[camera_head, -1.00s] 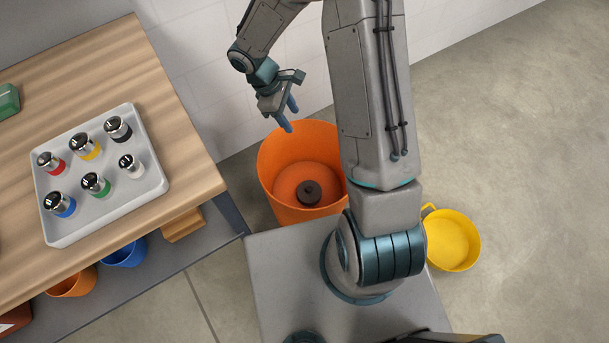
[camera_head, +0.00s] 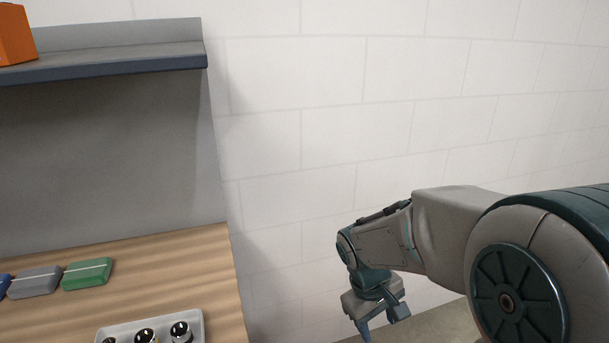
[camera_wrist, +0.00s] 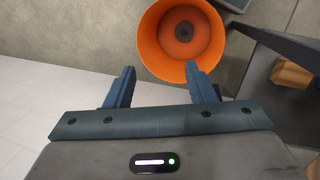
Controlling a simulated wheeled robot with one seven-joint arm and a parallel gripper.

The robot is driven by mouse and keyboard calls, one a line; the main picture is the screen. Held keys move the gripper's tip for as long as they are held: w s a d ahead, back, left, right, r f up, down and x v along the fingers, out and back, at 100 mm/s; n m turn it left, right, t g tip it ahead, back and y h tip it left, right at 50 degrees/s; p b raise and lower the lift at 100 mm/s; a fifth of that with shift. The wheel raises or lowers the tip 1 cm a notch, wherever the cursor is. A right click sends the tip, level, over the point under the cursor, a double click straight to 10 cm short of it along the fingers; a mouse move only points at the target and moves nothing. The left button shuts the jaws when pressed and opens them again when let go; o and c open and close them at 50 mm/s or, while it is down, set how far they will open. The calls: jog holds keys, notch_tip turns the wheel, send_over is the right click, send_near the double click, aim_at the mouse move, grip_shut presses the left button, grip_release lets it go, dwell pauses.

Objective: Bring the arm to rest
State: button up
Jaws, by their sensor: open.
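My gripper (camera_wrist: 162,88) is open in the wrist view, with two blue fingers apart and nothing between them. An orange bin (camera_wrist: 152,42) stands on the floor beyond the fingertips, with a dark round thing (camera_wrist: 183,32) at its bottom. In the head view my gripper (camera_head: 378,328) hangs pointing down at the lower middle, right of the wooden table, in front of the white wall. Its fingertips are partly cut off by the lower edge there.
The wooden table (camera_head: 190,262) at lower left bears a tray (camera_head: 198,322) with shiny-topped pieces, a green box (camera_head: 87,273) and a grey box (camera_head: 34,282). A shelf (camera_head: 120,68) above holds an orange thing (camera_head: 15,35). The white wall (camera_head: 330,130) is bare.

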jog(key=s+r+m+t+y+p, duration=0.2)
jog(key=s+r+m, duration=0.3)
jog(key=s+r, duration=0.4)
jog(key=shift+d+r+m+t+y+p, duration=0.25)
jog(key=shift+r+m+t+y+p, duration=0.2)
jog(key=shift+r+p, duration=0.3)
